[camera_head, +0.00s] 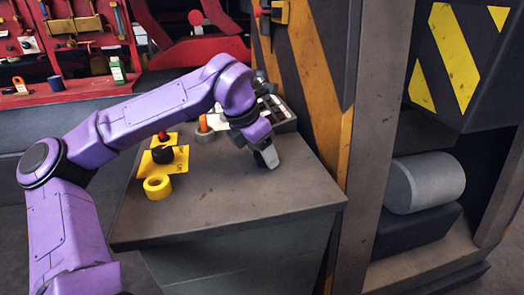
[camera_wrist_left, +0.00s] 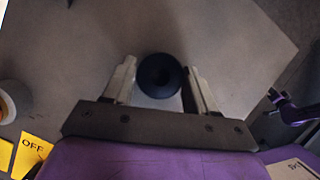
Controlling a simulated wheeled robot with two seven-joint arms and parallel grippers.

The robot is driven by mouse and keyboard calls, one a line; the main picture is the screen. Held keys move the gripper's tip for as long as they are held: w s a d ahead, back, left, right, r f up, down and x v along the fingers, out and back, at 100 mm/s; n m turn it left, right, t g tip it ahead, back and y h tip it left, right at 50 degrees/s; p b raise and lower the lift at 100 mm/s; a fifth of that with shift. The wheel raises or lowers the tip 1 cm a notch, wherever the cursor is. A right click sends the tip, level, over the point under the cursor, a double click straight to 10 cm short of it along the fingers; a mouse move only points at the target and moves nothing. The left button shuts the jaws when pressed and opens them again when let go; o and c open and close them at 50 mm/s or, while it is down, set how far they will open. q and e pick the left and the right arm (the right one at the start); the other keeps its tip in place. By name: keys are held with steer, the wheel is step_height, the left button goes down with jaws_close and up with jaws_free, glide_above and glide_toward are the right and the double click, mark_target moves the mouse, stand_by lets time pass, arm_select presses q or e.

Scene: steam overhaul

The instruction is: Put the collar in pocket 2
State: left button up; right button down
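My left gripper (camera_head: 266,157) is over the right part of the bench top, its fingers pointing down. In the head view this ring is hidden by the gripper. A pale tray (camera_head: 284,122) stands at the back of the bench, partly behind my arm; its pockets and numbers cannot be read.
A yellow ring (camera_head: 158,187) lies at the bench's left, by a yellow plate (camera_head: 181,158) with a black knob (camera_head: 162,155). A grey ring with an orange peg (camera_head: 204,124) stands behind. A striped post (camera_head: 308,75) bounds the right. The front bench top (camera_head: 225,210) is clear.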

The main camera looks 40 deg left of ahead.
arm_select(q)
steer(key=shift+o, duration=0.8)
steer(key=shift+r, duration=0.1)
